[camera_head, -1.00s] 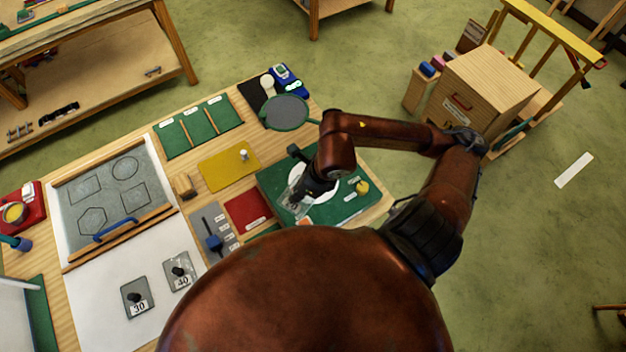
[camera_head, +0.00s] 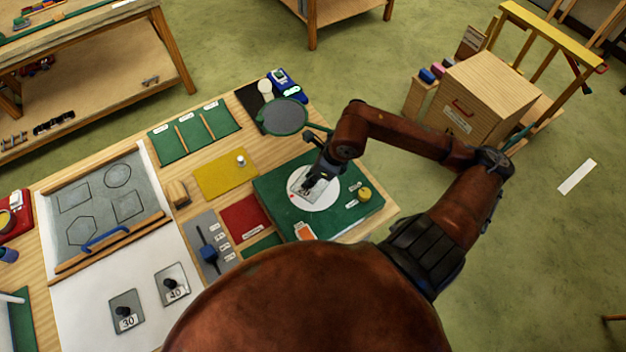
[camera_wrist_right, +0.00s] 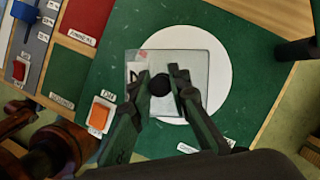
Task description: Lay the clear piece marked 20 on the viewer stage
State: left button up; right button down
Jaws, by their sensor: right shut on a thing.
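The clear square piece (camera_wrist_right: 193,57) has a round black knob (camera_wrist_right: 159,85); its number is not readable. My right gripper (camera_head: 312,182), seen also in the right wrist view (camera_wrist_right: 162,84), is shut on that knob. The clear piece (camera_head: 297,186) lies over the white disc (camera_head: 318,206) of the green viewer stage (camera_head: 352,216). In the right wrist view it covers the left part of the disc (camera_wrist_right: 222,70) and overhangs its left edge onto the green. I cannot tell whether it touches the stage. My left gripper is not in view.
Clear pieces marked 30 (camera_head: 126,311) and 40 (camera_head: 172,284) lie on white paper. The stage has an orange switch (camera_head: 304,231) and a yellow knob (camera_head: 364,194). A round dark lens (camera_head: 282,116) stands behind it. A yellow mat (camera_head: 225,174) and slider panel (camera_head: 207,240) lie left.

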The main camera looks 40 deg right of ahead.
jog(key=shift+w+d+f, duration=0.3)
jog(key=shift+d+f, duration=0.15)
jog(key=shift+f, duration=0.2)
jog(key=shift+w+d+f, duration=0.25)
jog(key=shift+d+f, duration=0.15)
jog(key=shift+f, duration=0.2)
jog(key=f, duration=0.1)
jog(key=f+p, duration=0.1)
jog(key=f, duration=0.1)
jog(key=shift+w+d, duration=0.1)
jog(key=shift+d, duration=0.1)
jog(key=shift+f, duration=0.25)
jog(key=shift+f, duration=0.1)
jog(key=c, duration=1.8)
grip_release()
jog(key=shift+c, duration=0.2)
jog(key=b+v, duration=0.1)
jog(key=v, duration=1.1)
